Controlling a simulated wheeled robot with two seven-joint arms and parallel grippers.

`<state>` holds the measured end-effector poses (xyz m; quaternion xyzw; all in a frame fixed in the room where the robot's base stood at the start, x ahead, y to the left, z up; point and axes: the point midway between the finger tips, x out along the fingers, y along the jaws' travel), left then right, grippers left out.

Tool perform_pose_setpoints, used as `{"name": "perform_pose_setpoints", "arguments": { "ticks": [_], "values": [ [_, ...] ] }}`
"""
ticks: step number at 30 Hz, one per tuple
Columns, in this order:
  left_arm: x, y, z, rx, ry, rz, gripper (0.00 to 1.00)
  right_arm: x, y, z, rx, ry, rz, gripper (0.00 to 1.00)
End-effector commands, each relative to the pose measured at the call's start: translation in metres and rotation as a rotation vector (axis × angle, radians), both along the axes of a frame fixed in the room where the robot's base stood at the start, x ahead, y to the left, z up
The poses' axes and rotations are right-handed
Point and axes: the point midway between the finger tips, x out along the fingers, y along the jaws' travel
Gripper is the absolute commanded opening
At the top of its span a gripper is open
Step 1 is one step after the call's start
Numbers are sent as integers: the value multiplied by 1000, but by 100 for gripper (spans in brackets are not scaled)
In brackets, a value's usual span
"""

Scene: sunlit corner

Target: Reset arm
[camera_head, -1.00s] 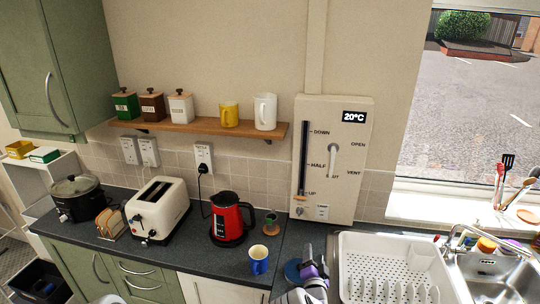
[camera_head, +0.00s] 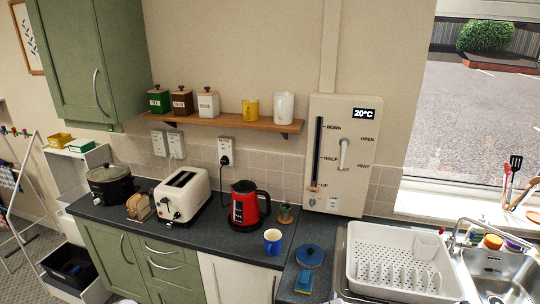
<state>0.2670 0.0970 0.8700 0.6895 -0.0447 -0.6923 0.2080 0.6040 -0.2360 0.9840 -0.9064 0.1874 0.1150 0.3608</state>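Neither of my grippers shows in the head view. Small pale shapes at the bottom edge are cut off, and I cannot tell what they are. The dark worktop (camera_head: 225,247) is in view below. On it, a blue mug (camera_head: 272,242) stands upright, a round dark-blue item (camera_head: 310,255) lies beside the drying rack, and a blue and yellow sponge-like item (camera_head: 304,281) lies in front of that.
A red kettle (camera_head: 245,207), a cream toaster (camera_head: 183,195) and a black slow cooker (camera_head: 110,185) stand along the wall. A white drying rack (camera_head: 400,265) sits beside the sink (camera_head: 495,275). A wooden shelf (camera_head: 210,123) and a wall panel (camera_head: 355,190) are above.

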Motion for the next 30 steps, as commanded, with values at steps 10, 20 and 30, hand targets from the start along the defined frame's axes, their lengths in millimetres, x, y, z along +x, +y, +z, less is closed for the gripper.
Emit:
{"name": "perform_pose_setpoints", "arguments": {
  "ticks": [10, 20, 30],
  "values": [
    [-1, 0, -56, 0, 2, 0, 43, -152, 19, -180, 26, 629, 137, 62],
    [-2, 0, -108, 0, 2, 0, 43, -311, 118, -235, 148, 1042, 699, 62],
    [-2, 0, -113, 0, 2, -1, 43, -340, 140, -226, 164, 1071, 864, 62]
  ]
}}
